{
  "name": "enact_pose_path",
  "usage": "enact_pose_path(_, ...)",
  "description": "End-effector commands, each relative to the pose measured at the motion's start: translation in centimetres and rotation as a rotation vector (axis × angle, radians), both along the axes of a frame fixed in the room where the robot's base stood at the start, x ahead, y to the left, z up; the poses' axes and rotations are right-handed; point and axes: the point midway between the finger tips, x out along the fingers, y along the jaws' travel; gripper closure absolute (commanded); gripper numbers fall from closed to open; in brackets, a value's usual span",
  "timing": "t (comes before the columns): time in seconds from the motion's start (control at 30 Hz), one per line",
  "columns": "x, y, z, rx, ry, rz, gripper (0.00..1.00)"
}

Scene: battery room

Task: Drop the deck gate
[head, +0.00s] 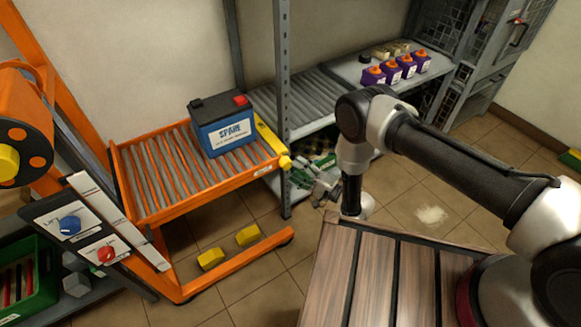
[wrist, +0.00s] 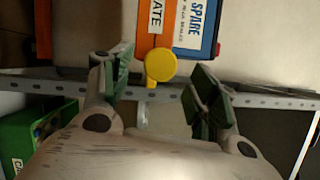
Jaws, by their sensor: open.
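The deck gate (head: 268,136) is a yellow bar standing along the right end of the orange roller deck (head: 150,212). It has a round yellow knob (head: 285,162) at its front end. In the wrist view, the knob (wrist: 160,68) shows below a white label reading "ATE" on orange. My gripper (head: 308,172) is open and empty, just right of the knob. In the wrist view, the knob lies between and beyond the green-padded fingers of my gripper (wrist: 157,82); I see no contact. A blue battery marked SPARE (head: 225,137) sits on the deck beside the gate; it also shows in the wrist view (wrist: 195,28).
A grey rack post (head: 283,100) and roller shelf (head: 315,105) stand close behind my gripper. A panel with blue (head: 69,225) and red (head: 106,254) knobs is at left. Yellow blocks (head: 211,258) lie below the deck.

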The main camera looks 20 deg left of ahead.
Motion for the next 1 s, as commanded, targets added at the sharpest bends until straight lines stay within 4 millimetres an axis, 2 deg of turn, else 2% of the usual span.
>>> enact_pose_path(0.03,-0.3,-1.3,-0.2,-0.001,0.005,-0.004,0.40)
enact_pose_path(0.2,-1.5,-4.8,-0.4,-0.001,0.004,-0.003,0.40)
enact_pose_path(0.4,-2.4,-7.3,-0.6,0.000,0.003,-0.002,0.40)
enact_pose_path(1.0,-2.5,-7.8,-0.6,0.000,0.000,-0.001,0.40)
